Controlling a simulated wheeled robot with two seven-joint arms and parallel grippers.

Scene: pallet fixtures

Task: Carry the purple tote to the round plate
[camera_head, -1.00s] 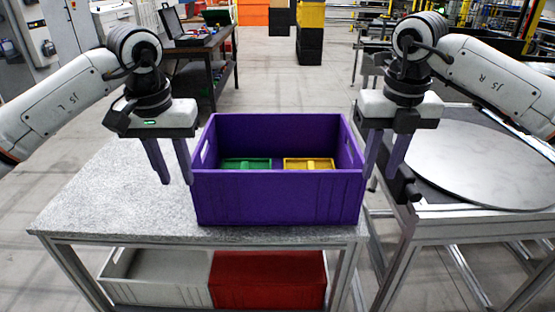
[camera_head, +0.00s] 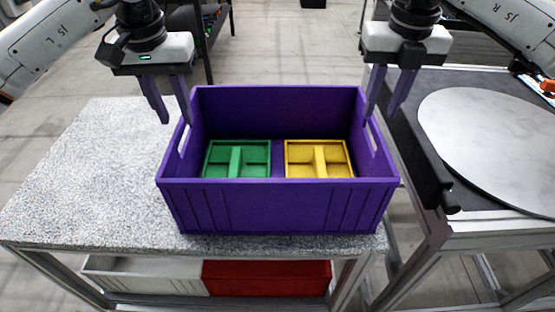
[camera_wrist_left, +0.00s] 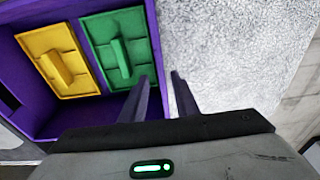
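The purple tote (camera_head: 277,208) stands upright on a speckled grey table. It holds a green insert (camera_head: 237,158) and a yellow insert (camera_head: 319,158). My left gripper (camera_head: 177,122) is open at the tote's left wall, towards its far end. In the left wrist view, the tote's rim runs between the open fingertips (camera_wrist_left: 160,77); I cannot tell whether they touch it. My right gripper (camera_head: 382,117) is open at the right wall, towards its far end; contact there is unclear. The round plate (camera_head: 490,140) lies flat on the right-hand stand and carries nothing.
The speckled table (camera_head: 90,180) is bare left of the tote. A gap separates it from the dark-topped stand (camera_head: 420,95), which has a black edge bar. A white bin (camera_head: 140,277) and a red bin (camera_head: 266,278) sit on the shelf below.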

